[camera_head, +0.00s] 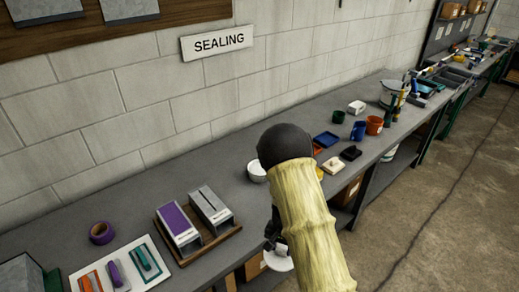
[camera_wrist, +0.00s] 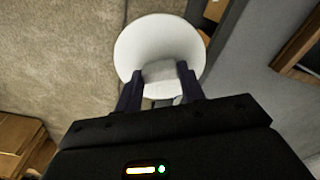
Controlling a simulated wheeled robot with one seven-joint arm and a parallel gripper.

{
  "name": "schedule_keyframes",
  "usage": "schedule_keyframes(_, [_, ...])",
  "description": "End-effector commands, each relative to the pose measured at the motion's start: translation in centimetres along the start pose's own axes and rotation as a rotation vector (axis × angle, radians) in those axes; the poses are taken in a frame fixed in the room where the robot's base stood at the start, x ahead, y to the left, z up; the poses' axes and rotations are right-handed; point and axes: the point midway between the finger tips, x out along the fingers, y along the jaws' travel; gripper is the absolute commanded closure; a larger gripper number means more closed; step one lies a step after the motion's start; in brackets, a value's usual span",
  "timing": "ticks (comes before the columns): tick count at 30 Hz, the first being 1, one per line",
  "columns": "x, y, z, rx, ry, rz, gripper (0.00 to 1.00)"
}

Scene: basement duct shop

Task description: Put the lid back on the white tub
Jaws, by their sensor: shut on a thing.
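The white round lid (camera_wrist: 150,38) fills the upper middle of the wrist view. My gripper (camera_wrist: 160,78) is shut on the pale block-like grip at its centre. In the head view my gripper (camera_head: 273,238) hangs in front of the bench edge with the lid (camera_head: 281,262) just below it, partly hidden by my arm. The lid is out over the floor side, apart from the bench top. A small white tub (camera_head: 256,172) stands on the bench, left of my arm, which hides part of it.
The grey bench (camera_head: 130,205) runs along the block wall. A wooden rack (camera_head: 205,243) with two boxes, a purple tape roll (camera_head: 102,233) and tool boards stand at the near left. Coloured pots, trays and a bucket (camera_head: 392,94) are farther right. Cardboard boxes sit underneath.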

Motion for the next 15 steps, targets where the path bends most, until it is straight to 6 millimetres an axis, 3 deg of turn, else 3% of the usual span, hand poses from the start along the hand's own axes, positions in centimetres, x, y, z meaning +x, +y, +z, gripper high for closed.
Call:
schedule_keyframes(9, [3.2, 2.0, -0.9, -0.418, -0.003, -0.005, 0.83])
schedule_keyframes(15, [3.5, 2.3, -1.1, -0.501, -0.001, -0.005, 0.83])
